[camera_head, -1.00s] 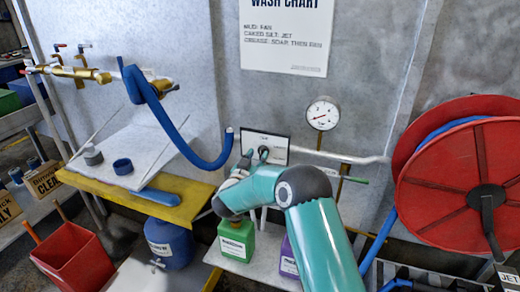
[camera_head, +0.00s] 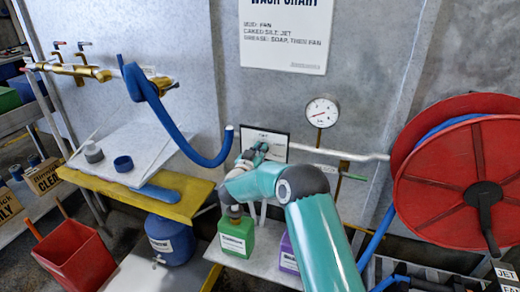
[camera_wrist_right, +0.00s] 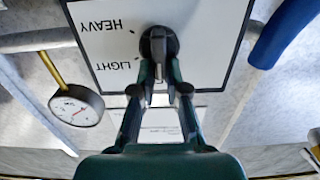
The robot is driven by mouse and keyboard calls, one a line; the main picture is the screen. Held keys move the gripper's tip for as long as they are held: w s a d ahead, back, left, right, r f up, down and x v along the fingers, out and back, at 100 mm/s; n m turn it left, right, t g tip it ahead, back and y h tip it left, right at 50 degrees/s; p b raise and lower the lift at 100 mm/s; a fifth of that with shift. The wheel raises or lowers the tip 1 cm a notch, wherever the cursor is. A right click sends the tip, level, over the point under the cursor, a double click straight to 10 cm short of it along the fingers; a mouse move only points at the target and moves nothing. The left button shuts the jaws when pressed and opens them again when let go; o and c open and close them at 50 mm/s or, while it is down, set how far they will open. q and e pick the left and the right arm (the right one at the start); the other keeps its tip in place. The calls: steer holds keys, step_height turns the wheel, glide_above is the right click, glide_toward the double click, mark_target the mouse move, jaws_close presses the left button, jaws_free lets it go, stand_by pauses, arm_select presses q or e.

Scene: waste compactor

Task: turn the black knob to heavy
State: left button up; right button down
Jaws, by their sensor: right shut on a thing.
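The black knob (camera_wrist_right: 158,45) sits on a white panel (camera_wrist_right: 212,42) with a dark border, marked HEAVY and LIGHT, in the right wrist view. The lettering appears upside down there. My right gripper (camera_wrist_right: 160,72) has its two fingers closed on the lower part of the knob. I cannot tell exactly which mark the knob points to. In the head view, my right gripper (camera_head: 257,151) is at the same panel (camera_head: 277,143) on the wall, and it hides most of the knob. My left gripper is not in view.
A pressure gauge (camera_head: 322,112) and a pale pipe (camera_head: 345,155) are right of the panel. A blue hose (camera_head: 185,143) hangs to its left. A red hose reel (camera_head: 455,185) stands at the right. A green jug (camera_head: 237,236) is below my right arm.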

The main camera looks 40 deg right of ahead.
mark_target(267, 152)
steer(key=m+b, duration=0.6)
steer(key=b, duration=0.2)
steer(key=s+f+m+b, duration=0.1)
steer(key=m+b, duration=0.6)
steer(key=b, duration=0.2)
steer(key=d+f+m+b, duration=0.1)
steer(key=m+b, duration=0.5)
steer(key=b, duration=0.2)
steer(key=shift+s+f+m, duration=0.15)
steer(key=shift+s+m, duration=0.15)
steer(key=shift+s, duration=0.05)
steer(key=shift+f+m+b, duration=0.15)
steer(key=shift+m+b, duration=1)
steer(key=shift+m, duration=0.05)
steer(key=shift+w+m+b, duration=0.1)
steer(key=shift+m+b, duration=0.6)
steer(key=shift+m, duration=0.3)
